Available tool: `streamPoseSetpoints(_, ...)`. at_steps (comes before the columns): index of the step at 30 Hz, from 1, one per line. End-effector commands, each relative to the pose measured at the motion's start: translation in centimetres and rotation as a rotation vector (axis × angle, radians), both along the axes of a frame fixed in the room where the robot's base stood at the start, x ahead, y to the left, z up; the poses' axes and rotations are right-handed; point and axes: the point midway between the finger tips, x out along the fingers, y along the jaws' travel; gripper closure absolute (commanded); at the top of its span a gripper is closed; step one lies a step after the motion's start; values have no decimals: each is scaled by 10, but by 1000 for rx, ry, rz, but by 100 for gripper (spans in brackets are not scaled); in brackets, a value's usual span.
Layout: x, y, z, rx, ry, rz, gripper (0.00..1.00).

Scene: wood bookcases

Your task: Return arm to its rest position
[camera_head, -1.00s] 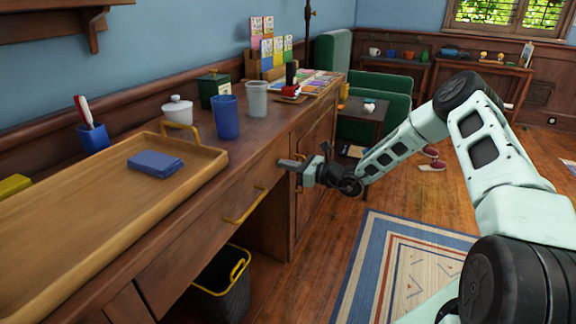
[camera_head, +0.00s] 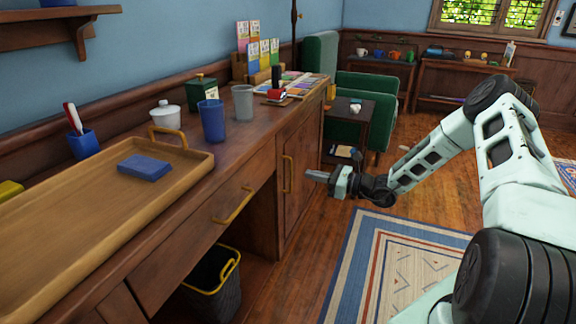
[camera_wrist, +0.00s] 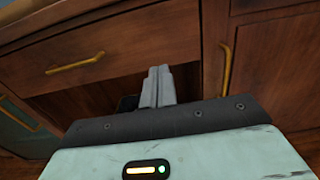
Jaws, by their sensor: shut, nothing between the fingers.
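My gripper (camera_head: 318,176) is at the end of my pale green arm, in front of the wooden desk's cupboard door (camera_head: 297,172). Its fingers are together and empty, pointing left toward the desk. In the wrist view my gripper (camera_wrist: 158,86) shows its two grey fingers side by side, with the desk's drawer (camera_wrist: 110,55) behind them. I cannot tell the exact gap between the fingertips and the desk, but no contact shows.
The desk top carries a wooden tray (camera_head: 60,245) with a blue box (camera_head: 145,167), a blue cup (camera_head: 211,120) and a grey cup (camera_head: 243,102). A dark bin (camera_head: 218,285) stands below. A rug (camera_head: 400,265) lies on open floor. A green armchair (camera_head: 372,92) is behind.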

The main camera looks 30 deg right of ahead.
Motion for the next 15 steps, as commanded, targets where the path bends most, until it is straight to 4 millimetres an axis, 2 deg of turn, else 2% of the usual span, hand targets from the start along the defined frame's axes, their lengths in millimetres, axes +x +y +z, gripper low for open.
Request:
streamPoseSetpoints(5, -2, -2, 0, 0, 0, 0, 100)
streamPoseSetpoints(8, -2, 9, 4, -19, -5, 33, 100)
streamPoseSetpoints(11, -7, 45, 16, -87, -19, 147, 100)
streamPoseSetpoints(14, -24, 103, 34, -206, -54, 346, 100)
streamPoseSetpoints(15, -35, 130, 41, -266, -73, 443, 100)
